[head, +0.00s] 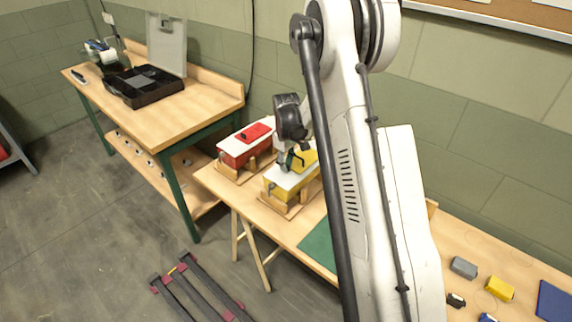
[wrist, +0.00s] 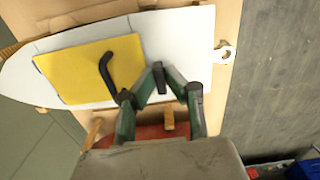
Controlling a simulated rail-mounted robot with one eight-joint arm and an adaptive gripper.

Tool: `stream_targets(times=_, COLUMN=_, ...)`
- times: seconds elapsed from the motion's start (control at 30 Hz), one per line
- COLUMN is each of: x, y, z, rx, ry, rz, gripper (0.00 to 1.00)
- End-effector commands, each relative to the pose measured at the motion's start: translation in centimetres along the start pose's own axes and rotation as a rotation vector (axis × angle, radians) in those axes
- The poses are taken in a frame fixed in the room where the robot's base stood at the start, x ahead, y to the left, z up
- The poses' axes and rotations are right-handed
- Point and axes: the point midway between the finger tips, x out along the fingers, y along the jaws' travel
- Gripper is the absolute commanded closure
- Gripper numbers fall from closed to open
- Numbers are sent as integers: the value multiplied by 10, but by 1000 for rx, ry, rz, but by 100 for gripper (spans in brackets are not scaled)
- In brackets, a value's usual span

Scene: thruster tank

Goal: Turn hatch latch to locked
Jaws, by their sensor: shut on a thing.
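The yellow tank model has a white top (head: 284,181) and a yellow hatch panel (head: 306,155), and it sits on a wooden stand. In the wrist view the yellow panel (wrist: 80,72) lies flat on the white top (wrist: 185,45), with a bent black handle (wrist: 107,72) on it. My gripper (wrist: 162,72) is over the white top just right of the panel. Its fingertips are closed on a small dark latch (wrist: 160,82), which is partly hidden by them. In the head view my gripper (head: 291,160) is at the yellow model, and the latch is too small to make out.
A red model (head: 236,150) stands close by on the same table. A green mat (head: 318,243) and several small blocks, one yellow (head: 499,288), lie to the right. A second bench at the back left holds an open black case (head: 145,87).

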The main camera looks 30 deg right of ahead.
Motion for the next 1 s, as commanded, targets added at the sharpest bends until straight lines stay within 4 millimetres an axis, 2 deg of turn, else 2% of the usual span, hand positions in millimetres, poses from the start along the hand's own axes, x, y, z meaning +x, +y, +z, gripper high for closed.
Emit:
stream_targets(times=0.37, x=3, y=1, z=0, rx=117, ry=0, rz=0, gripper=100)
stream_targets(times=1.0, x=4, y=5, z=2, rx=697, ry=0, rz=0, gripper=100)
